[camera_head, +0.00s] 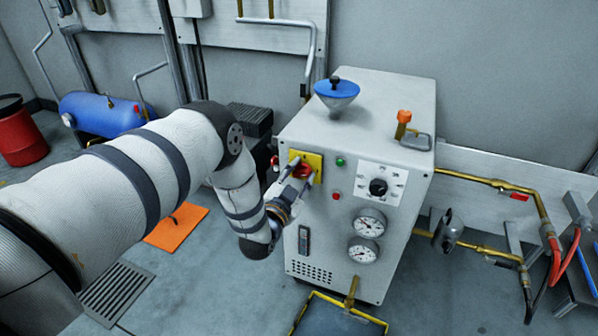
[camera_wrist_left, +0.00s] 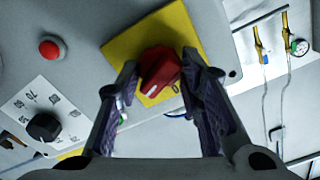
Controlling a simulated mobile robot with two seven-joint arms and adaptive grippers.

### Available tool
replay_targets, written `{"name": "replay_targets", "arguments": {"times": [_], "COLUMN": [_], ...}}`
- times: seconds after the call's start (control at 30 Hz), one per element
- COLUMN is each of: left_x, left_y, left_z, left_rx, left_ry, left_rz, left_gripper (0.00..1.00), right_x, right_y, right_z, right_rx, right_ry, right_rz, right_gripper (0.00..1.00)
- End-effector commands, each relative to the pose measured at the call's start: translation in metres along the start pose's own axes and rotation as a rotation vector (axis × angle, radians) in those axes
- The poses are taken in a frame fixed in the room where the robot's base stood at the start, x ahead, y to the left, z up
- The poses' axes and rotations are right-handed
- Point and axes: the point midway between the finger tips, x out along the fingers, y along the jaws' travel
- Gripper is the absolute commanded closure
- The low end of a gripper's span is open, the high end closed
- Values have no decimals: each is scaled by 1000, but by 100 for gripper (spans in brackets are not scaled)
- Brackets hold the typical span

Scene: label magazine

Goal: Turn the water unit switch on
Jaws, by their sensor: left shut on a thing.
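The water unit (camera_head: 345,115) is a grey cabinet in the middle of the head view. On its front is a red rotary switch (camera_head: 303,171) on a yellow plate (camera_head: 316,161). My left gripper (camera_head: 300,172) reaches it from the left, its fingers at the switch. In the left wrist view the red switch (camera_wrist_left: 160,72) lies between the two fingertips, with the yellow plate (camera_wrist_left: 125,42) behind it. A white mark on the switch's face is tilted. The left gripper is shut on the switch. My right gripper is in neither view.
Beside the switch are a green light (camera_head: 340,162), a red button (camera_head: 336,196), a black dial (camera_head: 378,187) and two gauges (camera_head: 369,222). A blue funnel (camera_head: 337,90) and an orange-topped part (camera_head: 403,119) stand on top. Yellow pipes (camera_head: 485,182) run along the right.

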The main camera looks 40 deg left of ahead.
Motion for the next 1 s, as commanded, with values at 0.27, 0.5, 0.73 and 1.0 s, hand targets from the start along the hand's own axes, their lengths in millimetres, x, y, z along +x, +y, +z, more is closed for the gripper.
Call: {"name": "replay_targets", "arguments": {"times": [0.27, 0.5, 0.73, 1.0], "left_x": [0, 0, -1, -1], "left_y": [1, 1, 1, 1], "left_z": [0, 1, 2, 2], "left_rx": [213, 334, 391, 406], "left_ry": [0, -2, -3, -4], "left_rz": [3, 1, 1, 1], "left_gripper": [94, 94, 94, 94], "right_x": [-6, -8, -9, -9], "right_y": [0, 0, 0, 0], "right_z": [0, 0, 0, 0], "right_rx": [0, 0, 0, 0], "right_ry": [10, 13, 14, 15], "right_rz": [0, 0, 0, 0], "right_gripper": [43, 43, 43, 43]}}
